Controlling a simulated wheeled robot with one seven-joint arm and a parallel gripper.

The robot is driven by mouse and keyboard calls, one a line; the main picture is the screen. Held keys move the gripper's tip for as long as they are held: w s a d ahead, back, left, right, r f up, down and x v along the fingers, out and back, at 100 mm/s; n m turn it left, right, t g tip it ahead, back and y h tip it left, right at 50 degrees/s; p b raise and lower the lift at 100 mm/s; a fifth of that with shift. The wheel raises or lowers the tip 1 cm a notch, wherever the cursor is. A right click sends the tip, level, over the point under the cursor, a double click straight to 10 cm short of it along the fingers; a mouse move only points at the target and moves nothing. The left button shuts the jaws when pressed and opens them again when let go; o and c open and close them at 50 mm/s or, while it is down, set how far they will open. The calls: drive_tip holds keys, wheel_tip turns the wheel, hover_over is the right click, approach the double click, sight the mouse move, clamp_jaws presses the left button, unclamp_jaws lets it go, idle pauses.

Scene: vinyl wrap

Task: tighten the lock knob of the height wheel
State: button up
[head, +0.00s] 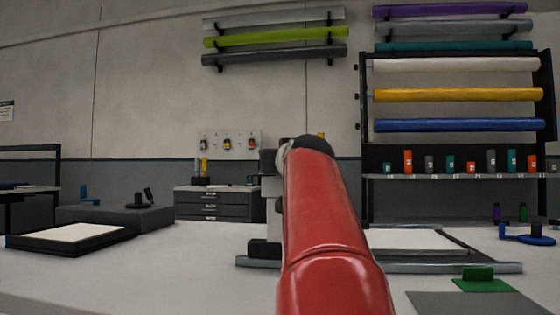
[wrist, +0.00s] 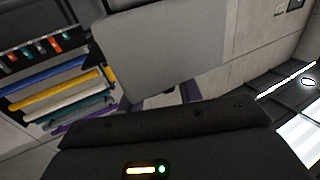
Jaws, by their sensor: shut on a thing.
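My red arm fills the middle of the head view and hides my gripper there. In the wrist view the dark body of my gripper lies along the bottom, with an orange and a green light. Its fingertips (wrist: 160,93) show only in part, below a large plain grey block (wrist: 165,50). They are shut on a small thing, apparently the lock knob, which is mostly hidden. The height wheel cannot be made out. A grey and black machine part (head: 268,205) shows left of my arm in the head view, partly covered by it.
A flat frame with metal rails (head: 450,267) lies on the white table right of my arm. A black-edged tray (head: 68,238) lies at left. A green block (head: 478,274) is at front right. A roll rack (head: 367,150) stands behind. The front left tabletop is clear.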

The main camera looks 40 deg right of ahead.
idle(0.3)
drive_tip(key=o, duration=0.9)
drive_tip(key=shift+o, duration=0.2)
drive_tip(key=b+v, duration=0.2)
drive_tip(key=v, duration=0.5)
drive_tip(key=shift+s+a, duration=0.15)
drive_tip(key=shift+s, duration=0.2)
drive_tip(key=shift+a, duration=0.1)
